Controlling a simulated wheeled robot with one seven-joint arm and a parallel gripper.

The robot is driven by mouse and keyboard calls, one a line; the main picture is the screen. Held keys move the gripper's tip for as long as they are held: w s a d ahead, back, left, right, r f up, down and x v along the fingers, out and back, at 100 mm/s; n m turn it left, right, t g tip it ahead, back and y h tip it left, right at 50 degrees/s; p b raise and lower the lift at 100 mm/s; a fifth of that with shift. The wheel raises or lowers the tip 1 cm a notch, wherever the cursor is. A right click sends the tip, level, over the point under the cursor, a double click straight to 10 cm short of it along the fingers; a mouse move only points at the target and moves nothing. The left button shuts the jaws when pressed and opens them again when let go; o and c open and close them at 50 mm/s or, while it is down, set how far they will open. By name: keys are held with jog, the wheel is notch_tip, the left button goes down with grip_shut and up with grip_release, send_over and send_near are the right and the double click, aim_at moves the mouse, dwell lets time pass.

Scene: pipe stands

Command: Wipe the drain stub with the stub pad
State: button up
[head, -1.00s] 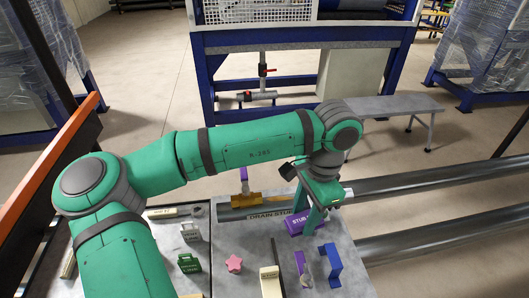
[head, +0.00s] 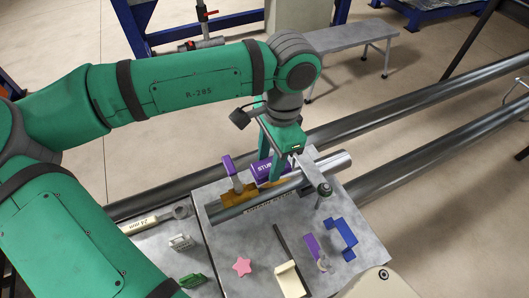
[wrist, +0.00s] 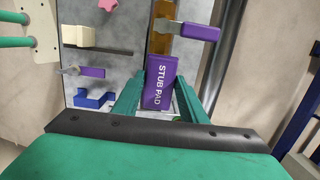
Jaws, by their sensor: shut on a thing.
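The stub pad (head: 264,169) is a purple block with white lettering. My gripper (head: 272,168) is shut on it, above the grey plate. In the wrist view, the pad (wrist: 162,86) sits between the two green fingers. The drain stub (head: 325,168) is a grey metal pipe lying across the plate, with a partly hidden label in front of it. The pad appears just behind the pipe in the head view; I cannot tell whether they touch.
On the plate in front lie a pink star (head: 242,266), a cream block (head: 290,280), a purple-handled tool (head: 313,247) and a blue bracket (head: 341,238). A clamp-like part (head: 323,190) stands by the pipe's right end. Long pipes (head: 420,103) run behind the plate.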

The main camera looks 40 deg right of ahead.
jog(key=f, duration=0.2)
jog(key=s+f, duration=0.1)
jog(key=f, duration=0.1)
jog(key=shift+s+d+f, duration=0.1)
jog(key=shift+d+f, duration=0.1)
jog(key=shift+f, duration=0.15)
jog(key=shift+s+d, duration=0.15)
jog(key=shift+d, duration=1.05)
jog(key=c, duration=0.4)
jog(key=shift+c, duration=0.2)
jog(key=shift+f, duration=0.7)
